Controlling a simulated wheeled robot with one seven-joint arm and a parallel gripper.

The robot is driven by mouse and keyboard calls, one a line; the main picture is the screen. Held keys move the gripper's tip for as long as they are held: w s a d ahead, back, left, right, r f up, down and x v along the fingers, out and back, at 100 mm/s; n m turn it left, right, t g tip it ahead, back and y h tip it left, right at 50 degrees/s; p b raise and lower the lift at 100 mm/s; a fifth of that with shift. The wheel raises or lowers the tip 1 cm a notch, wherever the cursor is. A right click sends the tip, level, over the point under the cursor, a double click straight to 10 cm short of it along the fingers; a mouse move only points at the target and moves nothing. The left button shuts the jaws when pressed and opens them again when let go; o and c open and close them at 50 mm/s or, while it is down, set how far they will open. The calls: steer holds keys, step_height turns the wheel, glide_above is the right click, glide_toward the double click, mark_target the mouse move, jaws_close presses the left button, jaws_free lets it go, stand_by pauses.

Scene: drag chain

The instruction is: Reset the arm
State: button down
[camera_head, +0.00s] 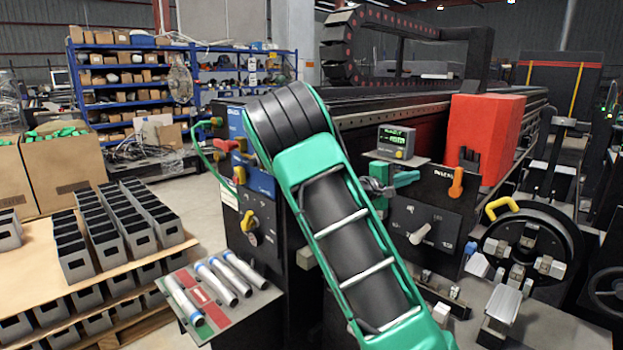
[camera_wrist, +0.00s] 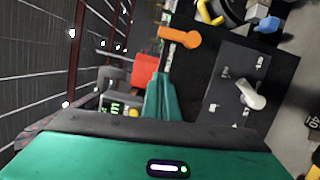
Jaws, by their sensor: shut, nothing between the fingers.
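My green and black arm (camera_head: 355,240) crosses the middle of the head view in front of the machine. My gripper (camera_head: 406,179) shows as a small teal shape past the arm, in front of the machine's dark control panel (camera_head: 428,215). In the wrist view, my gripper (camera_wrist: 158,98) has its teal fingers together with nothing between them. The black drag chain (camera_head: 347,45) curves over the machine's top at the back, apart from my gripper. An orange handle (camera_head: 456,183) is right of the gripper; it also shows in the wrist view (camera_wrist: 180,38).
A small display box (camera_head: 396,142) and a red-orange housing (camera_head: 486,135) are close behind the gripper. A round black wheel (camera_head: 527,245) with a yellow handle stands at right. A tray of white-blue markers (camera_head: 215,290) and grey bins (camera_head: 75,255) are at left.

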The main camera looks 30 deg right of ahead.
steer(key=shift+s, duration=0.1)
steer(key=s+a+f+m+g+y, duration=0.1)
steer(key=s+a+f+m+y, duration=0.2)
steer(key=s+f, duration=0.35)
steer(key=s+a+f+m+g+y, duration=0.1)
steer(key=s+f+m+y, duration=0.2)
steer(key=s+f+y, duration=0.35)
steer(key=s+a+m+y, duration=0.1)
steer(key=s+a+y, duration=0.3)
steer(key=s+a, duration=0.4)
steer(key=s+a+t+y, duration=0.1)
steer(key=s+a+y, duration=0.4)
steer(key=a, duration=1.2)
steer(key=s, duration=0.4)
steer(key=shift+a+m+t, duration=0.25)
steer(key=shift+m+t, duration=0.05)
steer(key=shift+m, duration=0.1)
steer(key=shift+s+f, duration=0.1)
steer(key=shift+w+f, duration=0.25)
steer(key=shift+w, duration=0.35)
